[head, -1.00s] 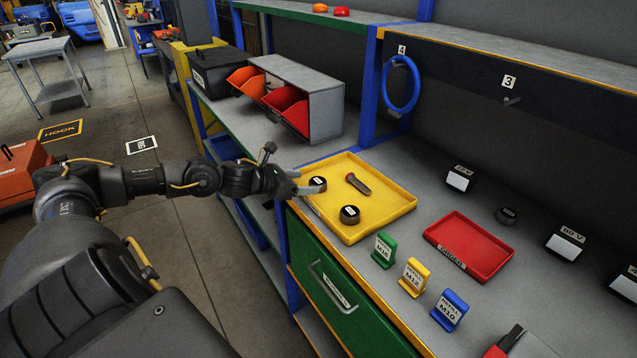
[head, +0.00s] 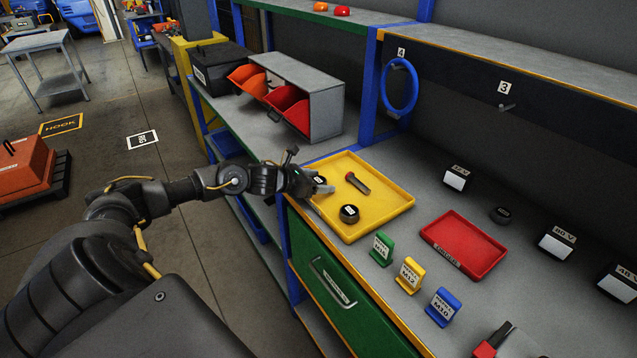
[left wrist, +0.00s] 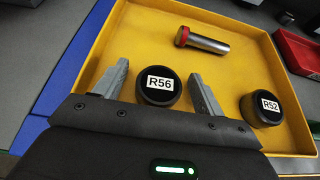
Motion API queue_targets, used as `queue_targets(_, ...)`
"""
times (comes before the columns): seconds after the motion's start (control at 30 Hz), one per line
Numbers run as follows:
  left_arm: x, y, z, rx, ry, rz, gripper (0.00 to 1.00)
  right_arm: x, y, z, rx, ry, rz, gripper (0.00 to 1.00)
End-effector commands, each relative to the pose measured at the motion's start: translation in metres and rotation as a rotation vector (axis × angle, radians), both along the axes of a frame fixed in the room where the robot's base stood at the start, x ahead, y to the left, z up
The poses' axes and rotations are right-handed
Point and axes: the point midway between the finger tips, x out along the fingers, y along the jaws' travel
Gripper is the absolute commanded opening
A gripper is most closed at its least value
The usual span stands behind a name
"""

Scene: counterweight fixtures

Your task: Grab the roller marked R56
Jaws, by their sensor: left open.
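The roller marked R56 (left wrist: 159,87) is a short black cylinder with a white label, lying in the yellow tray (left wrist: 75,68). In the left wrist view it sits between the two fingers of my left gripper (left wrist: 160,92), which is open, with a gap showing on each side. In the head view the roller (head: 320,181) is partly hidden by my left gripper (head: 322,190) at the tray's left edge. The roller marked R52 (left wrist: 262,108) lies to the right in the same tray; it also shows in the head view (head: 349,214). My right gripper is out of view.
A red-headed metal pin (left wrist: 203,40) lies in the tray beyond R56. A red tray (head: 464,244), green, yellow and blue label stands, and another dark roller (head: 501,215) are on the bench (head: 415,205).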

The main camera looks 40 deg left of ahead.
Motion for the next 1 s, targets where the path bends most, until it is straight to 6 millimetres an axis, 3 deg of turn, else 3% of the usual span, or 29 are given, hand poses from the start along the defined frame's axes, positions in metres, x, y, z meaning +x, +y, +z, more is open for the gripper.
queue_targets(0.07, 0.0, 0.0, 0.0, 0.0, 0.0, 0.0, 0.66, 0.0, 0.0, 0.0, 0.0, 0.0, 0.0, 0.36)
queue_targets(0.5, 0.0, 0.0, 0.002, 0.0, -0.003, 0.001, 0.11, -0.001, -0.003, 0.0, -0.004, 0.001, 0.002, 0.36)
queue_targets(0.77, 0.0, 0.0, 0.003, 0.0, -0.004, 0.0, 0.11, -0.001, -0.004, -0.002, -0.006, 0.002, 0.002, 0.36)
queue_targets(1.0, 0.001, 0.001, 0.023, 0.003, -0.009, 0.0, 0.11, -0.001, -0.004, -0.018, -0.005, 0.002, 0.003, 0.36)
